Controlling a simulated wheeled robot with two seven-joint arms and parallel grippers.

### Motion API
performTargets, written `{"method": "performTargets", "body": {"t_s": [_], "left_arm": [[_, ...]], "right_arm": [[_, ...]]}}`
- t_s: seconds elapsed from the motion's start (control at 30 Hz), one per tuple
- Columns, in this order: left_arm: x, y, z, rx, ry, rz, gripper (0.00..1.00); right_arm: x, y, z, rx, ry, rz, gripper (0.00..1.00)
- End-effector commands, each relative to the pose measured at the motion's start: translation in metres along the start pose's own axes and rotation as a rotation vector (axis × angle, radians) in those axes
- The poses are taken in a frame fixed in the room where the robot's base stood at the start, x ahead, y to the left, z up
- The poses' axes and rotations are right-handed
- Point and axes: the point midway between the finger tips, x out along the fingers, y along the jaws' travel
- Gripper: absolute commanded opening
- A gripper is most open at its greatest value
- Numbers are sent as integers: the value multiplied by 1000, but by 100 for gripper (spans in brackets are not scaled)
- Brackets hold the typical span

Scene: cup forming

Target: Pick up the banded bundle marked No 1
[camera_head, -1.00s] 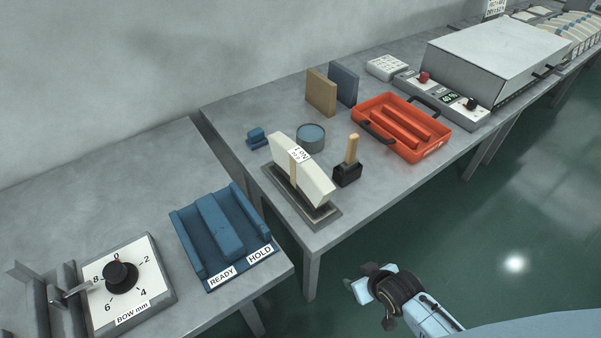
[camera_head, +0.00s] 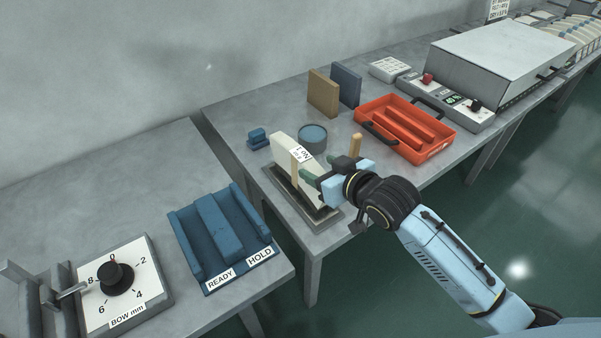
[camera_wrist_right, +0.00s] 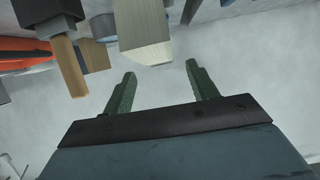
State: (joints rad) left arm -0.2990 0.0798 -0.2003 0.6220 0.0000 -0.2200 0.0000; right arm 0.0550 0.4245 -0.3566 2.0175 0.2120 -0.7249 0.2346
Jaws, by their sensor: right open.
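The banded bundle marked No 1 (camera_head: 284,150) is a cream block with a tan band and a white label. It stands in a dark grey tray (camera_head: 324,221) on the far table. My right gripper (camera_head: 308,184) is at the near right side of the bundle and hides part of it. In the right wrist view the two green fingers (camera_wrist_right: 159,80) are spread with nothing between them, and the bundle's pale end (camera_wrist_right: 147,52) lies beyond the fingertips. My left gripper is out of view.
A wooden-handled tool (camera_head: 356,144) stands just behind my right gripper. An orange tray (camera_head: 440,150), a round blue-topped tin (camera_head: 312,137) and small blue blocks (camera_head: 257,138) are nearby. A blue READY/HOLD cradle (camera_head: 183,228) and a BOW dial (camera_head: 137,267) sit on the near table.

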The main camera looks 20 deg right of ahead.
Motion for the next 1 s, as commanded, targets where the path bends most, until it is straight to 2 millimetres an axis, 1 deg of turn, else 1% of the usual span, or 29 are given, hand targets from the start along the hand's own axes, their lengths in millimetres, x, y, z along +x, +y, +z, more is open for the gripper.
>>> {"method": "performTargets", "body": {"t_s": [0.03, 0.17, 0.23, 0.4, 0.5, 0.63, 0.83, 1.0], "left_arm": [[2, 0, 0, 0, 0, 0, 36], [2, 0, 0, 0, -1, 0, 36], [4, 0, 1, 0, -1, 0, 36], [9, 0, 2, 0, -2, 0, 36], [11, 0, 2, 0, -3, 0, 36], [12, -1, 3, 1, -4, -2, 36], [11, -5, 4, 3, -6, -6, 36], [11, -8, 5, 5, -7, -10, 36]], "right_arm": [[6, 0, 0, 1, 1, -1, 58], [13, 0, 0, 0, 0, -1, 58], [20, 0, 0, 0, 1, -1, 58], [46, -1, 0, -1, 0, -1, 58], [57, 0, 0, -1, 1, 0, 58], [63, 0, 0, -1, -1, 0, 58], [63, -1, 0, -1, -1, -1, 58], [62, -1, 0, -1, -1, 0, 36]]}}
